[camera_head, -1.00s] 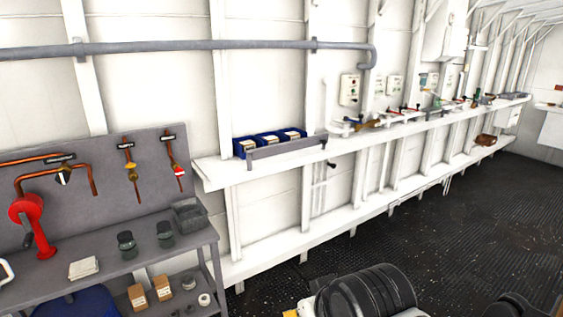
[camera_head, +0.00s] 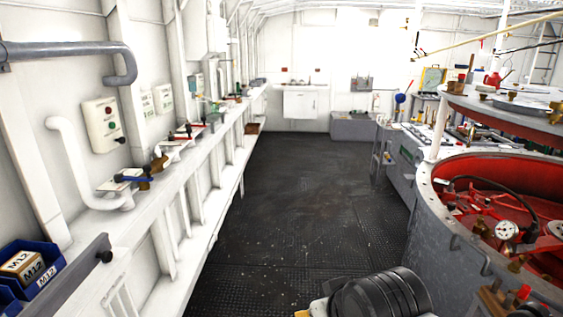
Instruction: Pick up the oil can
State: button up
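No other thing in view looks clearly like an oil can. A black ribbed part of my own arm shows at the bottom, right of centre. My gripper's fingers are not in view.
Dark deck floor (camera_head: 290,215) lies clear ahead. A white ledge (camera_head: 190,175) with valves runs along the left wall. A large round red-lined machine (camera_head: 450,240) with gauges blocks the right. A grey bench (camera_head: 400,150) and white cabinet (camera_head: 301,105) stand farther back.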

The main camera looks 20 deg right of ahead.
aim_at(494, 80)
jog(key=i+l+z, duration=0.15)
jog(key=i+z, duration=0.15)
jog(key=i, duration=0.4)
jog(key=i+z, duration=0.3)
jog(key=i, duration=0.45)
jog(key=i+j+z, duration=0.25)
jog(key=i, duration=0.45)
jog(key=l, duration=0.1)
